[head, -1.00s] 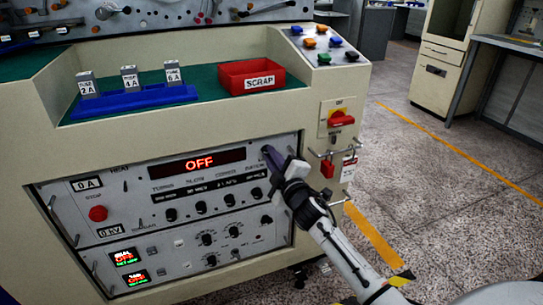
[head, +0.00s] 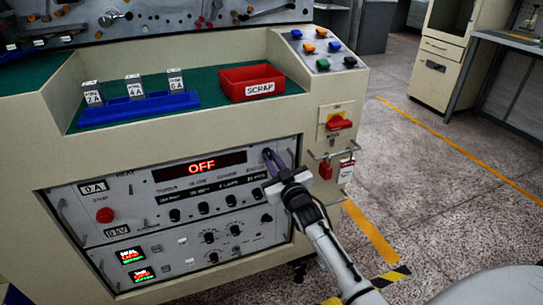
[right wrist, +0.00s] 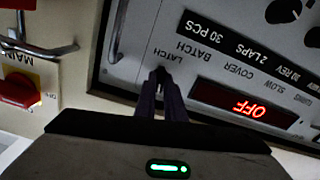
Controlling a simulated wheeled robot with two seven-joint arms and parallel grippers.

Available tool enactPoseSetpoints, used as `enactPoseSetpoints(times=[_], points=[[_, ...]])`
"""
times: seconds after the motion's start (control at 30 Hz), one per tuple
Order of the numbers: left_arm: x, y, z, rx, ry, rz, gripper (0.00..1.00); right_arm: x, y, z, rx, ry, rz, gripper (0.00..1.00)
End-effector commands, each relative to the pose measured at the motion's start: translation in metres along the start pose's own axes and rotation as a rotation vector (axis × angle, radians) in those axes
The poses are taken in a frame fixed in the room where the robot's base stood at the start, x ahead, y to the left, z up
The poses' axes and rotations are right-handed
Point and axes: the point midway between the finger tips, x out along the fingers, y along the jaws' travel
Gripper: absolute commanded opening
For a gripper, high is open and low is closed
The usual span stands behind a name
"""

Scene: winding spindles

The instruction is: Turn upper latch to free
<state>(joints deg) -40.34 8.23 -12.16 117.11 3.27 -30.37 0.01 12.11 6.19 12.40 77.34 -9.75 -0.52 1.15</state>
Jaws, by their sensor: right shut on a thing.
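The upper latch (right wrist: 160,73) is a small dark lever on the grey control panel, beside the printed word LATCH in the right wrist view. My right gripper (right wrist: 160,88) has its two purple fingers closed together on it, and they hide most of it. In the head view my right gripper (head: 268,155) reaches the panel's upper right corner, just right of the red OFF display (head: 201,166). The latch itself is too small and covered to make out there. My left gripper is not in view.
A metal handle (right wrist: 117,32) stands close to the fingers. A red main switch (head: 339,123) and hanging padlocks (head: 325,170) are on the cabinet's right side. A red scrap tray (head: 252,83) and blue spindle rack (head: 140,106) sit on the ledge above. Floor at right is clear.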

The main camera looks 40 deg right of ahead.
Motion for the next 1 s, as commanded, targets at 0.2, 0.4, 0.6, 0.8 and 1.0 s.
enactPoseSetpoints(times=[0.2, 0.4, 0.6, 0.8, 1.0], points=[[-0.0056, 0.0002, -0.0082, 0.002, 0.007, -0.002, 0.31, 0.0001, 0.0000, -0.0012, 0.130, -0.001, 0.000, 0.00], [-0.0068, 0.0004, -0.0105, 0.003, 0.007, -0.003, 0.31, 0.0002, 0.0000, -0.0008, 0.196, 0.000, 0.000, 0.00], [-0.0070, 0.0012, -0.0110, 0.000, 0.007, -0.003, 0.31, 0.0003, -0.0001, -0.0005, 0.223, 0.000, 0.000, 0.00], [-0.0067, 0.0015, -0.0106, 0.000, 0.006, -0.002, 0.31, 0.0003, -0.0001, -0.0004, 0.227, 0.001, 0.000, 0.00], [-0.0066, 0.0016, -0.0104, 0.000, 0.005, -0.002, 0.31, 0.0003, 0.0000, -0.0005, 0.227, 0.001, 0.000, 0.13]])
